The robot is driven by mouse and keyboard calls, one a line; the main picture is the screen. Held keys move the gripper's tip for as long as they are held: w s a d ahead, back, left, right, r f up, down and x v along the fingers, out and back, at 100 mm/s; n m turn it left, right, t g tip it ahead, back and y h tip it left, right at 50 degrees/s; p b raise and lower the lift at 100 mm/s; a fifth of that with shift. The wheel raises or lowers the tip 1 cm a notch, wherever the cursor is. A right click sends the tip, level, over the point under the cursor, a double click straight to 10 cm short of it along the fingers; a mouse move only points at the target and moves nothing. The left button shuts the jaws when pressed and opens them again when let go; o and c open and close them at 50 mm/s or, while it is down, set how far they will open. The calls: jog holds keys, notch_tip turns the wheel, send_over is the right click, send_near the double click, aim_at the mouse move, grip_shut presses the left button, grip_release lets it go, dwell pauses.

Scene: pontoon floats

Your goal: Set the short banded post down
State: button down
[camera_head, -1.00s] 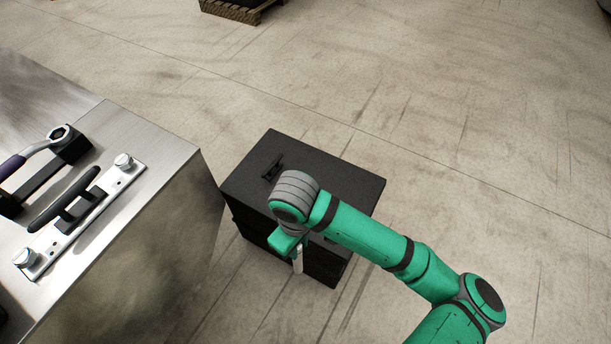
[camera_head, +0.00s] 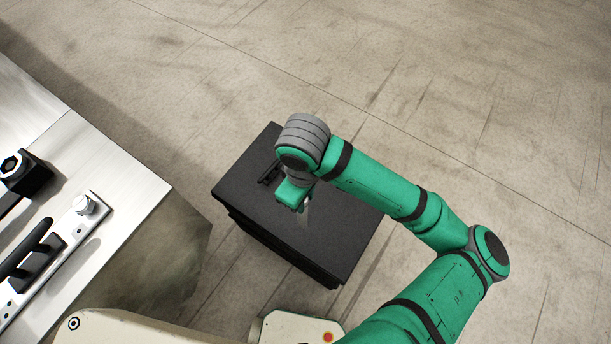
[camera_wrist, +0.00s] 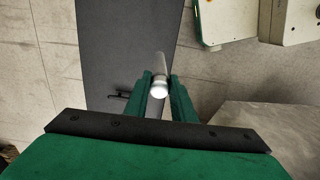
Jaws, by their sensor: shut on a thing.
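My gripper (camera_head: 297,198) is shut on the short banded post, over the top of a black box (camera_head: 330,235). In the wrist view my gripper (camera_wrist: 160,90) has its two green fingers on either side of the post (camera_wrist: 160,88), which shows a pale round end and a grey shaft pointing away. Its bands cannot be made out. In the head view the post is mostly hidden by the gripper and wrist. I cannot tell whether its far end touches the box top, which also shows in the wrist view (camera_wrist: 110,50).
A small black handle (camera_head: 270,174) sits on the box top near its left side. A metal bench (camera_head: 125,190) stands at the left, with a silver plate and black handle (camera_head: 45,250) on it. Concrete floor is open behind and right of the box.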

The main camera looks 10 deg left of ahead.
jog(key=w+a+f, duration=0.1)
jog(key=w+f, duration=1.1)
jog(key=shift+w+a+f, duration=0.2)
jog(key=shift+a+f, duration=0.05)
jog(key=shift+a, duration=0.1)
jog(key=c, duration=1.5)
grip_release()
